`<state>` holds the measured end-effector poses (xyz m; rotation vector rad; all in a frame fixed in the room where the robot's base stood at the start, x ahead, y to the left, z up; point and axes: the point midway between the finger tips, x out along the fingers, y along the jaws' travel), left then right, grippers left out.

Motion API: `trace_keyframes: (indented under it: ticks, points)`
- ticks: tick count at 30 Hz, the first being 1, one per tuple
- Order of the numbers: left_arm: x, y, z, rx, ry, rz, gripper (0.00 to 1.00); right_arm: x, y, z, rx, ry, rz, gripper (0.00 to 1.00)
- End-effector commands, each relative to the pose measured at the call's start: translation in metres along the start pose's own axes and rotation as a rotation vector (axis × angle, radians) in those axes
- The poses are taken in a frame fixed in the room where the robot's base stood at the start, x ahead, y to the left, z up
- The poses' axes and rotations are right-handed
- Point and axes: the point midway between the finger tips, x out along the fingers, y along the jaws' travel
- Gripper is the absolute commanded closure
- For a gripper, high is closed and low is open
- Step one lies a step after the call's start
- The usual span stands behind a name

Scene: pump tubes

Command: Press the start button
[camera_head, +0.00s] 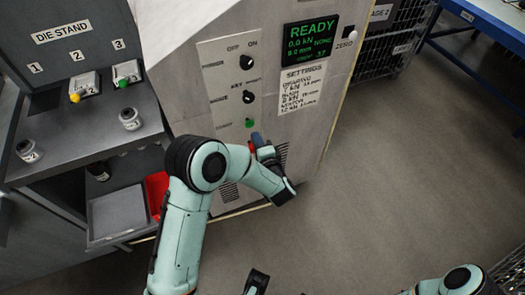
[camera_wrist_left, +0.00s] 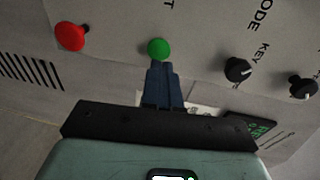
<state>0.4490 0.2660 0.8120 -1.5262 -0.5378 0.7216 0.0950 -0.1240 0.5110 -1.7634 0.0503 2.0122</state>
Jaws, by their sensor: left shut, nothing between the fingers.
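The green button (camera_head: 250,122) is on the light panel of the press, below the knobs. In the left wrist view the green button (camera_wrist_left: 158,48) is straight ahead of the fingertips. My left gripper (camera_head: 257,136) is shut and empty, its blue fingers together and pointing at the panel just below the button. In the left wrist view the tips of my left gripper (camera_wrist_left: 160,66) overlap the button's lower edge; I cannot tell whether they touch it. A red button (camera_wrist_left: 71,35) is to the left there; in the head view it is partly hidden by the gripper.
Black knobs (camera_head: 248,97) are above the green button. The display (camera_head: 310,43) reads READY. A die stand (camera_head: 130,95) with dies is at the left, with a red bin (camera_head: 157,190) below. The floor (camera_head: 380,190) at right is clear. Dark parts, possibly my right gripper, show at the bottom edge.

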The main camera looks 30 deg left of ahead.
Motion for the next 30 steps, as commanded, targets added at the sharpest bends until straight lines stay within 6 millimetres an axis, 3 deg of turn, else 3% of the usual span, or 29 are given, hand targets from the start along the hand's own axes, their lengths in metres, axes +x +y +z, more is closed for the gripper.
trace_keyframes:
  ticks: [3,9,23,30]
  points:
    - [0.022,0.001,0.001,-0.001,-0.003,0.0,1.0,0.002,0.0,-0.001,0.0,0.002,-0.001,0.35]
    - [0.042,0.001,0.0,0.001,0.0,-0.001,1.0,0.003,0.0,-0.002,-0.001,0.004,-0.001,0.35]
    - [0.047,0.0,0.0,0.002,0.002,0.0,1.0,0.002,0.0,-0.001,-0.001,0.004,-0.001,0.35]
    - [0.065,-0.005,0.001,0.001,0.001,-0.002,1.0,-0.008,-0.002,0.005,0.001,-0.013,0.002,0.35]
